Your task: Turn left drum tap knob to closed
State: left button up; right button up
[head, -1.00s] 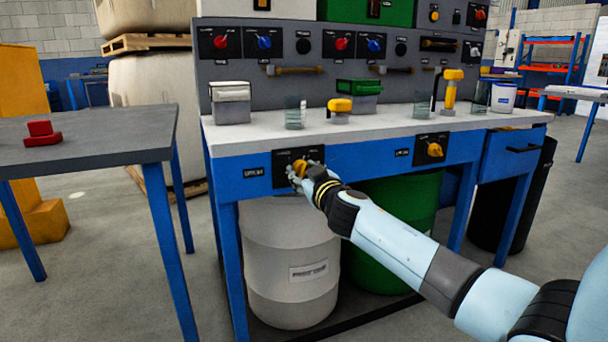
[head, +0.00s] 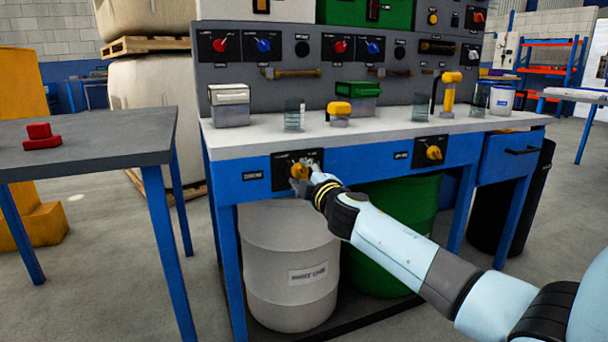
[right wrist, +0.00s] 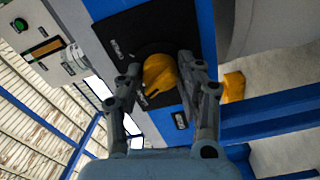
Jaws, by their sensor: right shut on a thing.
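The left drum tap knob (head: 298,171) is yellow-orange and sits on a black plate (head: 283,159) on the blue front of the bench. In the right wrist view the knob (right wrist: 159,74) lies between my fingers, with a dark pointer mark on its face and small labels on the plate (right wrist: 120,38). My right gripper (head: 304,170) is shut on the knob; it also shows in the right wrist view (right wrist: 158,80), a finger on each side. The label text is too small to read. My left gripper is not in view.
A white drum (head: 290,265) stands under the bench, with a green drum (head: 405,230) beside it. A second yellow knob (head: 433,152) is on the right plate. A grey table (head: 90,140) with a red object (head: 41,137) stands at left. Cups and dispensers stand on the bench top (head: 385,124).

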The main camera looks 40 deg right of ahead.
jog(key=shift+n, duration=1.2)
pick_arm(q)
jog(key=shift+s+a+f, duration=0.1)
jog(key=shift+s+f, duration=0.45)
pick_arm(e)
jog(key=shift+n, duration=0.4)
jog(key=o, duration=1.1)
jog(key=shift+o, duration=0.2)
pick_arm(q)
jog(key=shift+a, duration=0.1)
pick_arm(e)
jog(key=v, duration=1.2)
